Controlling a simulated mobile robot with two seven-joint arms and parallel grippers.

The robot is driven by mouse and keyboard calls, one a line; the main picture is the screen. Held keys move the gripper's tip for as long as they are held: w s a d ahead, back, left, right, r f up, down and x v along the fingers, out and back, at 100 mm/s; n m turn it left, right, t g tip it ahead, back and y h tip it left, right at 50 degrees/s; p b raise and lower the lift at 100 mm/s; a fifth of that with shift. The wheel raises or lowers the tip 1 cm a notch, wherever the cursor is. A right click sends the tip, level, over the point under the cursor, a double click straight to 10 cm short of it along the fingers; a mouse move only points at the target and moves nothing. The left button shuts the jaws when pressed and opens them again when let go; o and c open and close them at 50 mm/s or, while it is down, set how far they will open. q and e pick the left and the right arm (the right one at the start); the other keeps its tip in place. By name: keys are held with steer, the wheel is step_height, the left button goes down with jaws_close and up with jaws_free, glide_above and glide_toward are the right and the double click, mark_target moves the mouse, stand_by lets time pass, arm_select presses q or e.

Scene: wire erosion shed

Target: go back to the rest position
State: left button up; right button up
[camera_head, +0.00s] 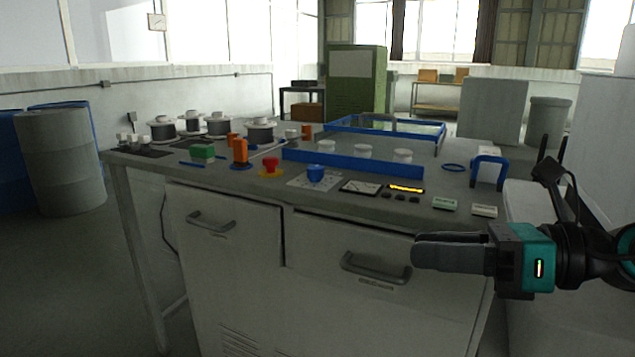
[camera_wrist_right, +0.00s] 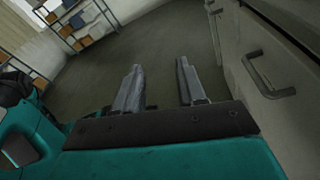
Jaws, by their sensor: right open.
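My right gripper (camera_head: 425,252) reaches in from the right in the head view, in front of the cabinet's right drawer, just below the worktop edge. My left gripper does not show in either view.
Drawer handles (camera_head: 376,267) stick out near my right gripper. Drums (camera_head: 60,160) stand left. Floor at lower left is clear.

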step_height(320, 180, down, 17)
steer(key=w+d+m+t+h, duration=0.1)
steer(key=m+t+h, duration=0.4)
steer(key=m, duration=1.1)
steer(key=w+d+m+t+h, duration=0.1)
steer(key=w+m+t+h, duration=0.35)
steer(key=m, duration=1.05)
steer(key=s+a+f+m+g+h, duration=0.1)
steer(key=s+f+m+g, duration=0.2)
steer(key=s+f+m, duration=0.55)
steer(key=s+a+f+m+g+h, duration=0.15)
steer(key=s+f+m, duration=0.35)
steer(key=f, duration=0.6)
arm_select(q)
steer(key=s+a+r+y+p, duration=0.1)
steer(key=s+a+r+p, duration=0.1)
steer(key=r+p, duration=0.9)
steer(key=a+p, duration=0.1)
steer(key=p, duration=0.5)
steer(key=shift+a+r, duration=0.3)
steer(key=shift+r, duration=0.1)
arm_select(e)
step_height(320, 180, up, 12)
steer(key=s+d+h, duration=0.1)
steer(key=s+d, duration=0.1)
steer(key=shift+s+d+n+g, duration=0.4)
steer(key=shift+n, duration=0.05)
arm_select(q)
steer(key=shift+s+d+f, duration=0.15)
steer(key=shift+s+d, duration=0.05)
